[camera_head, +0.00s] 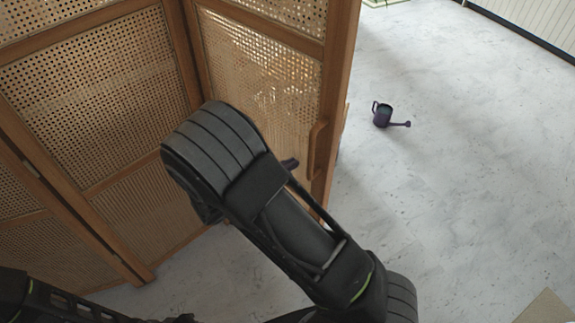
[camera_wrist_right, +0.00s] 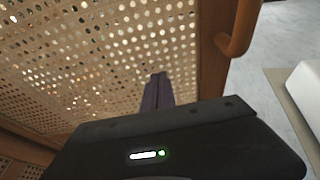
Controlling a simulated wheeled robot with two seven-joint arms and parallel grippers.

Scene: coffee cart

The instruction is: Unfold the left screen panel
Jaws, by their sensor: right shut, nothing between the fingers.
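A folding screen of wooden frames with woven cane fills the left of the head view. Its panels meet at angles. The panel at the right end (camera_head: 262,75) bears a curved wooden handle (camera_head: 318,148) on its outer frame. In the right wrist view, this cane panel (camera_wrist_right: 90,60) fills the left and the handle (camera_wrist_right: 240,32) is at upper right. My right gripper (camera_head: 291,163) is mostly hidden behind my right arm in the head view. In the wrist view its fingers (camera_wrist_right: 157,90) are shut and empty, in front of the cane, left of and apart from the handle.
A dark purple watering can (camera_head: 382,115) lies on the pale floor (camera_head: 470,190) right of the screen. The floor there is largely clear. A beige flat edge (camera_head: 546,309) shows at lower right. A white object (camera_wrist_right: 307,85) stands at the right of the wrist view.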

